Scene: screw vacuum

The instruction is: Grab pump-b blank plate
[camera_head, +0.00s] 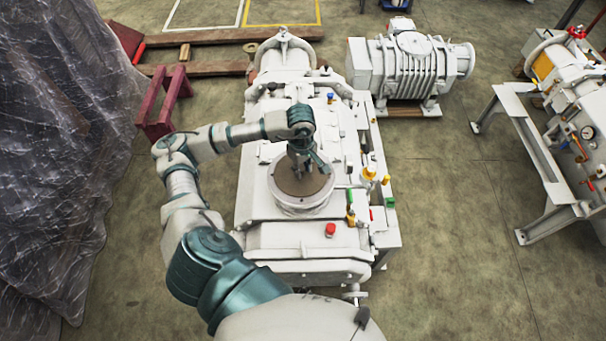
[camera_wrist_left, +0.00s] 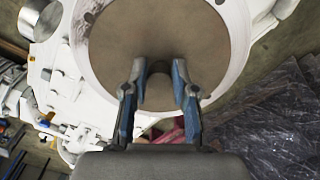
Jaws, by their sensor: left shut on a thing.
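The blank plate (camera_head: 285,184) is a round brown disc on the white round flange on top of the large white pump (camera_head: 262,212). In the left wrist view the plate (camera_wrist_left: 150,35) fills the upper middle, ringed by a white rim. My left gripper (camera_head: 302,174) points down over the plate. In the left wrist view its two blue-grey fingers (camera_wrist_left: 159,70) stand on either side of a short brownish knob at the plate and are shut on it. The plate appears to sit in the flange; any small gap is hidden. My right gripper is not in view.
Colored valve fittings (camera_head: 369,174) and a red knob (camera_head: 330,230) stand right of the flange. A ribbed white pump (camera_head: 410,62) sits behind right. A dark red stand (camera_head: 168,100) and plastic-covered pile (camera_head: 60,130) are left.

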